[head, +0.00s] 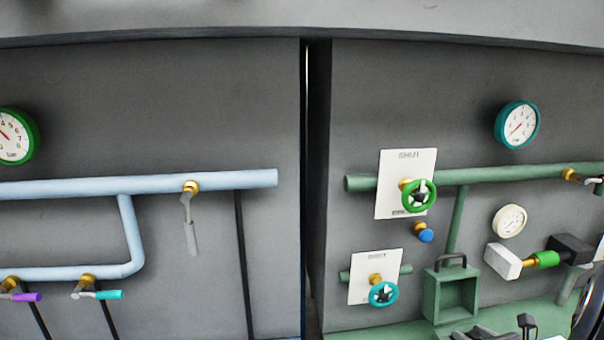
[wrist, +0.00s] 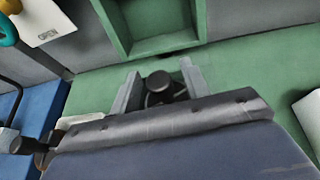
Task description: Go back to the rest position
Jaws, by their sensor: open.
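My gripper (wrist: 161,86) is in the lower middle of the wrist view, with its two grey fingers apart. A dark round knob-like part (wrist: 159,81) shows between them; I cannot tell whether it belongs to my gripper or touches the fingers. Beyond the fingers is a green surface with an open green box (wrist: 160,44). In the head view, dark parts that may be my arm show at the bottom edge, below the green box (head: 430,300). No rest position is marked in either view.
A green pipe (head: 480,175) carries a green handwheel (head: 419,196). A teal handwheel (head: 384,293) sits lower, left of the box. A white block (head: 502,261) juts out at right. Pale blue pipes (head: 70,187) with levers run along the left cabinet. A blue surface (wrist: 35,112) lies left.

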